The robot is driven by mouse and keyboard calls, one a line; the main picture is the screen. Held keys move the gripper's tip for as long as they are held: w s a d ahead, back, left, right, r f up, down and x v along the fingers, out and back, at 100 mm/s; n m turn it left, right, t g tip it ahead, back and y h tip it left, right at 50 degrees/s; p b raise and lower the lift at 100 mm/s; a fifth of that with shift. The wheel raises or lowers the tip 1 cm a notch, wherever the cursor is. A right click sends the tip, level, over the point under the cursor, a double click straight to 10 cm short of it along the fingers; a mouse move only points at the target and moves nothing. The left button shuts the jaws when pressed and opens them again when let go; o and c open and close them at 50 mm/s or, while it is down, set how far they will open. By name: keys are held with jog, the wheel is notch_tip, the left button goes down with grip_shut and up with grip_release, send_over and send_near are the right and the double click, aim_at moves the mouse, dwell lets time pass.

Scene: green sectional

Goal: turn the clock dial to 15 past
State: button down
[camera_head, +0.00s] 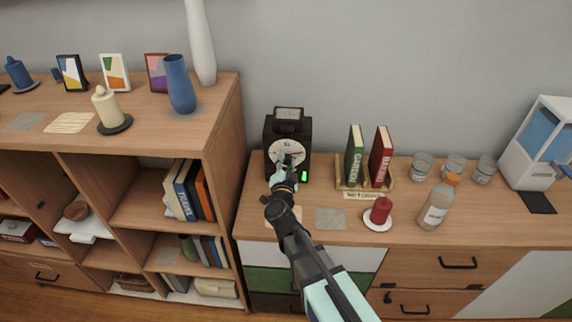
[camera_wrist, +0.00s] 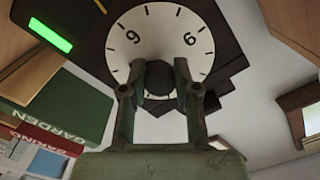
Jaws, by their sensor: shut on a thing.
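The dark clock (camera_head: 270,132) stands on the lower cabinet against the wall, with a round white dial (camera_head: 288,146) on its front. My gripper (camera_head: 286,168) is in front of the dial and covers its lower part. In the wrist view, the dial (camera_wrist: 184,22) shows a 9 at upper left and a 6 at upper right. My gripper (camera_wrist: 160,82) is shut on the dark central knob (camera_wrist: 158,76), one finger on each side. The dial's setting cannot be read clearly. A green lit display (camera_wrist: 50,35) is on the clock; it also shows in the head view (camera_head: 305,177).
A rack with a green book (camera_head: 354,155) and a red book (camera_head: 380,156) stands close right of the clock. A red candle (camera_head: 381,210), a bottle (camera_head: 438,202) and glasses (camera_head: 422,166) are further right. The taller shelf (camera_head: 226,130) rises at left.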

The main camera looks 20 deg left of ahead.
jog(key=shift+m+b, duration=0.4)
jog(key=shift+m, duration=0.8)
jog(key=c, duration=0.9)
grip_release()
jog(key=shift+o, duration=0.2)
jog(key=v, duration=0.7)
jog(key=shift+s, duration=0.2)
